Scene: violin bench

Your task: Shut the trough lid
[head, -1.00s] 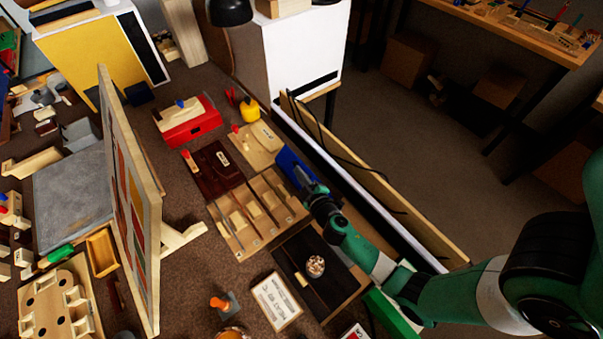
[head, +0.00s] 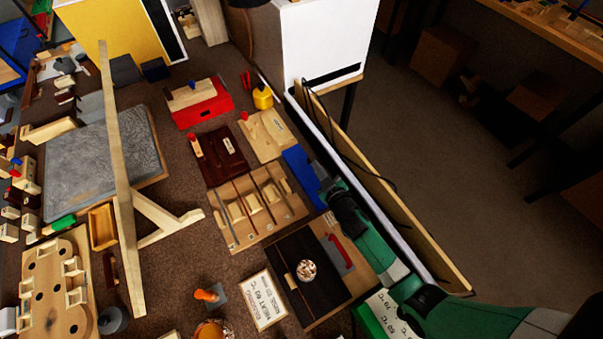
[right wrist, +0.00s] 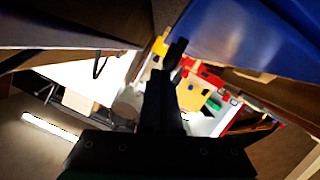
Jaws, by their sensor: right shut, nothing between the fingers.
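A flat blue panel (head: 301,174), perhaps the trough lid, stands at the right edge of the bench beside the slotted wooden tray. Its hinge and any trough under it are hidden or too small to tell. My right gripper (head: 322,175) is at the panel's right side, shut and empty. In the right wrist view the blue panel (right wrist: 255,38) fills the upper right, and the closed fingertips (right wrist: 174,54) are just left of it. I cannot tell whether they touch it. My left gripper is not in view.
The slotted wooden tray (head: 239,235) lies left of the panel. A dark board with a small bowl (head: 306,270) is in front. A low wooden rail (head: 385,200) runs along the bench's right edge. A yellow bottle (head: 262,97) and red box (head: 202,112) stand behind.

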